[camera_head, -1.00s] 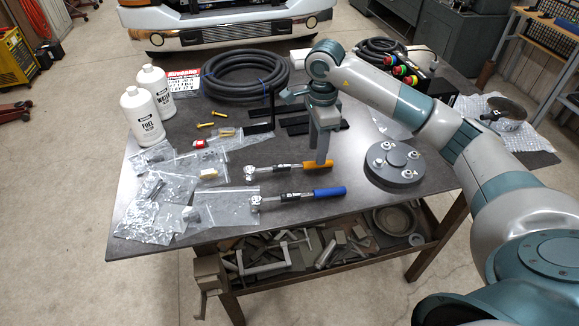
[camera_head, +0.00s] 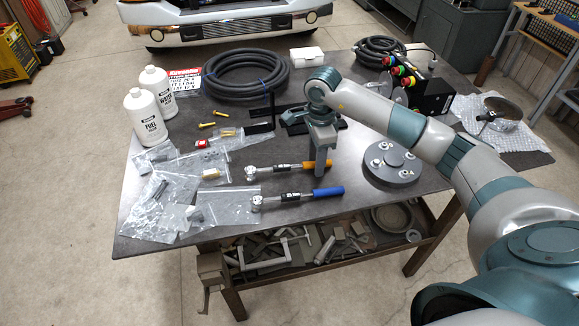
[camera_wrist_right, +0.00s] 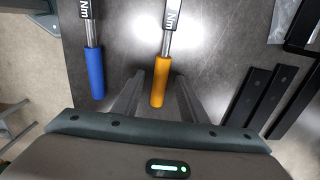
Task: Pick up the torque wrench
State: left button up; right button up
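Two torque wrenches lie side by side near the table's front edge. One has an orange handle (camera_head: 309,165); the other has a blue handle (camera_head: 328,191). In the right wrist view, the orange handle (camera_wrist_right: 159,83) lies between the fingers of my right gripper (camera_wrist_right: 161,78), with visible gaps on both sides. The blue handle (camera_wrist_right: 95,75) lies outside them to the left. In the head view, my right gripper (camera_head: 320,172) points straight down at the orange handle and hides part of it. Whether its tips touch the table I cannot tell. My left gripper is out of view.
A round grey flange (camera_head: 388,163) lies right of the gripper. Black brackets (camera_head: 262,126) and a coiled hose (camera_head: 246,73) lie behind it. Plastic bags (camera_head: 165,205) and white bottles (camera_head: 143,118) stand left. The blue wrench lies close in front.

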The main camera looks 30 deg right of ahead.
grip_shut()
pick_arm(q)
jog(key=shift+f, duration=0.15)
pick_arm(e)
jog(key=shift+r, duration=0.2)
